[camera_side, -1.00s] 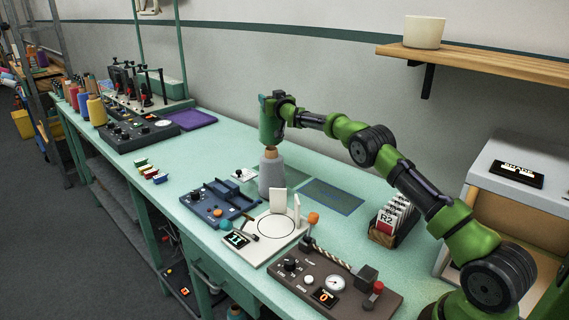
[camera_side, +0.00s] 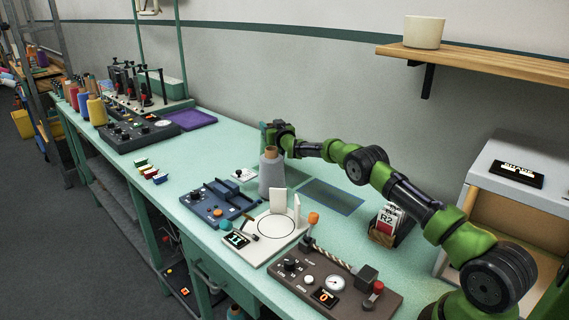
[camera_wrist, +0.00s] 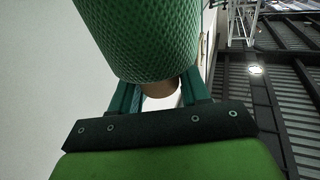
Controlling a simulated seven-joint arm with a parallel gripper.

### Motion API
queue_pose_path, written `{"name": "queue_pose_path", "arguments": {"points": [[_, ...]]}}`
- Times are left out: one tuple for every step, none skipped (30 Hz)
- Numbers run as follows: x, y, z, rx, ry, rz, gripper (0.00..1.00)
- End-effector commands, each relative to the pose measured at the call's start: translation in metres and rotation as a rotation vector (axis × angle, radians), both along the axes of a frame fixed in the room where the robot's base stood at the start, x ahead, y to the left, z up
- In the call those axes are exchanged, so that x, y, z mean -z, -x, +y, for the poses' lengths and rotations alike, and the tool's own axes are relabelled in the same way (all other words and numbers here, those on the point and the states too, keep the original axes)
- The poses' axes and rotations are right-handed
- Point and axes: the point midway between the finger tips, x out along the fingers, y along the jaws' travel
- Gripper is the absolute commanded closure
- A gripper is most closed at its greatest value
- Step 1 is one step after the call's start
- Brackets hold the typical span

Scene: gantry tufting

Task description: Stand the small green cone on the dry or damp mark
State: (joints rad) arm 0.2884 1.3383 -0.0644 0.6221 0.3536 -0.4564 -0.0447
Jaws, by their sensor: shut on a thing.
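The small green cone (camera_wrist: 140,40) fills the upper middle of the wrist view, a ribbed green winding with a brown end. My gripper (camera_wrist: 160,88) has its teal fingers shut on that brown end. In the side view my gripper (camera_side: 268,132) is low over the bench, behind the large grey cone (camera_side: 271,175), which hides the green cone and much of the fingers. I cannot tell whether the green cone touches the bench. No mark reading dry or damp can be made out.
Left of the grey cone is a small white card with a dark dot (camera_side: 243,174). A blue tray device (camera_side: 217,203), a white plate with a circle (camera_side: 276,228) and a brown gauge box (camera_side: 333,280) stand in front.

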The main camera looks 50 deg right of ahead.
Motion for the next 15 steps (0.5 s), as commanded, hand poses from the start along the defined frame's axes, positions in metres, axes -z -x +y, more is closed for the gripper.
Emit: {"name": "queue_pose_path", "arguments": {"points": [[-0.0001, -0.0001, 0.0001, 0.0, 0.001, -0.002, 1.0], [0.001, -0.0001, 0.0001, 0.0, 0.001, -0.002, 1.0], [0.0025, -0.0001, 0.0, 0.0, 0.0, -0.001, 1.0], [0.0038, 0.0, 0.0001, 0.0, 0.0, 0.001, 0.51], [0.0035, 0.0, 0.0001, 0.0, 0.0, 0.001, 0.47], [0.0035, 0.0, 0.0001, 0.0, 0.0, 0.001, 0.4], [0.0035, 0.0, 0.0001, 0.0, 0.0, 0.001, 0.36], [0.0034, 0.0, 0.0001, 0.0, 0.0, 0.001, 0.31], [0.0034, 0.0, 0.0001, 0.0, 0.0, 0.001, 0.29], [0.0033, 0.0, 0.0001, 0.0, 0.0, 0.001, 0.29], [0.0033, -0.0001, 0.0002, 0.0, 0.0, 0.001, 0.29], [0.0032, -0.0001, 0.0002, 0.0, 0.0, 0.001, 0.29], [0.0032, -0.0001, 0.0002, 0.0, 0.0, 0.001, 0.29], [0.0032, -0.0001, 0.0002, 0.0, 0.0, 0.001, 0.29], [0.0031, -0.0001, 0.0002, 0.0, 0.0, 0.001, 0.29]]}}
